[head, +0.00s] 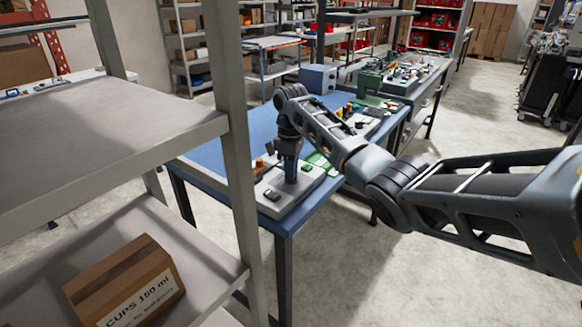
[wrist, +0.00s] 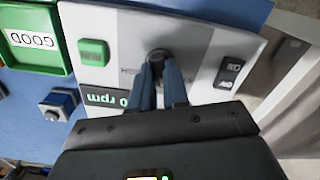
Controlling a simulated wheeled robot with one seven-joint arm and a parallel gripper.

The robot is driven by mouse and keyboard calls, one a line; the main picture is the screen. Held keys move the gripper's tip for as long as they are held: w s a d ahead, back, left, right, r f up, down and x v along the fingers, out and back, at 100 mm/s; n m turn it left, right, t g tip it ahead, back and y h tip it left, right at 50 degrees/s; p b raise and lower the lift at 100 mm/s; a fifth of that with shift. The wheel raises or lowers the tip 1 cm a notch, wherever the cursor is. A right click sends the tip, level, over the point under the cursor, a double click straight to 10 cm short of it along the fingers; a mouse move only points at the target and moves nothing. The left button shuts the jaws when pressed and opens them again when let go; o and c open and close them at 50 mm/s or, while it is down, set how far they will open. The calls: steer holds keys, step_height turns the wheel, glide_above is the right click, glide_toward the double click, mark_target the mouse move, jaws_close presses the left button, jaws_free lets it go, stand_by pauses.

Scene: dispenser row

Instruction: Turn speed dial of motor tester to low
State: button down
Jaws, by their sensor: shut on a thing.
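The motor tester is a light grey panel box on the blue table's near end in the head view (head: 303,194); its panel fills the upper wrist view (wrist: 205,25). Its round dark speed dial (wrist: 158,53) is partly covered by my fingers, and its pointer cannot be read. A dark display (wrist: 103,102) reads 0 rpm, upside down. A green button (wrist: 93,53) and a black rocker switch (wrist: 230,71) flank the dial. My gripper (wrist: 159,66) points down over the panel, its blue fingers shut on the dial. In the head view, my gripper (head: 291,177) hides the dial.
A green tray marked GOOD (wrist: 34,65) and a blue box with a round button (wrist: 58,105) lie beside the tester. The blue table (head: 212,152) holds several other items farther back. A grey shelf (head: 120,140) with a cardboard box (head: 125,285) stands close at left.

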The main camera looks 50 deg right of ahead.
stand_by(0.3)
steer(key=c, duration=1.1)
jaws_free()
step_height(320, 180, up, 8)
steer(key=shift+f+b, duration=0.1)
steer(key=shift+b, duration=0.55)
